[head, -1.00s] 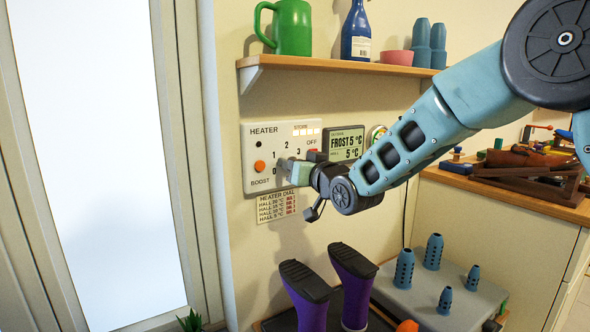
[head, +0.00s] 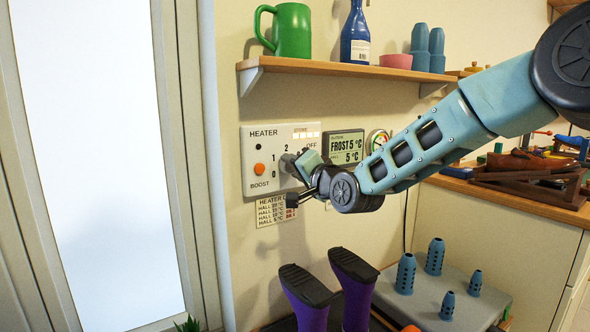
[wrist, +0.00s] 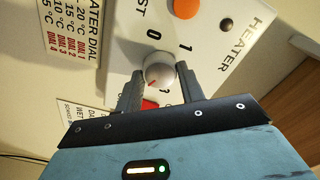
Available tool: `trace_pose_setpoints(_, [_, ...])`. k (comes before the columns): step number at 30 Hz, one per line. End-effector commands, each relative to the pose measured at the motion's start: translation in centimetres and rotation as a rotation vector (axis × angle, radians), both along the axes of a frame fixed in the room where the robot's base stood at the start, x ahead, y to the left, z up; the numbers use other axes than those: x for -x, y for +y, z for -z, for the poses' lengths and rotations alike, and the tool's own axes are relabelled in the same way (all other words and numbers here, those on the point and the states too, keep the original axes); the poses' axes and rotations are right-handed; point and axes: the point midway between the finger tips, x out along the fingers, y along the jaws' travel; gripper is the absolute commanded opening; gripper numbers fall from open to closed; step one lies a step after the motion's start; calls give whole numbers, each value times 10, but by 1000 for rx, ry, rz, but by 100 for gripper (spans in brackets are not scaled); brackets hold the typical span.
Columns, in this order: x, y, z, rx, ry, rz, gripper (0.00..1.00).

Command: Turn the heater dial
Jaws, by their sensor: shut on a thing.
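The heater panel (head: 262,140) is white and fixed to the wall, with numbers around its dial. The heater dial (wrist: 158,70) is a pale round knob with a red mark, which points to the lower left in the wrist view. My gripper (wrist: 160,86) has one finger on each side of the knob and is shut on it. In the head view my gripper (head: 290,165) is tilted against the panel and hides the knob and some numbers. An orange boost button (head: 259,168) is left of the gripper.
A display (head: 346,147) reading FROST 5 °C hangs right of the panel. A heater dial chart (head: 271,211) is below. A wooden shelf (head: 340,67) with a green mug (head: 291,30) and blue bottle (head: 355,35) is above.

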Motion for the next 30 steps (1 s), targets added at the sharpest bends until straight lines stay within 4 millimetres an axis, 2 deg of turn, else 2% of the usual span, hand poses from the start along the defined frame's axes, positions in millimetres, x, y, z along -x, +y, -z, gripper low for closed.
trace_pose_setpoints(21, [0, 1, 2, -65, 42, -1, 16])
trace_pose_setpoints(22, [0, 1, 2, -65, 42, -1, 44])
trace_pose_setpoints(24, [0, 1, 2, -64, 42, -1, 60])
trace_pose_setpoints(30, [0, 0, 1, -65, 40, -1, 60])
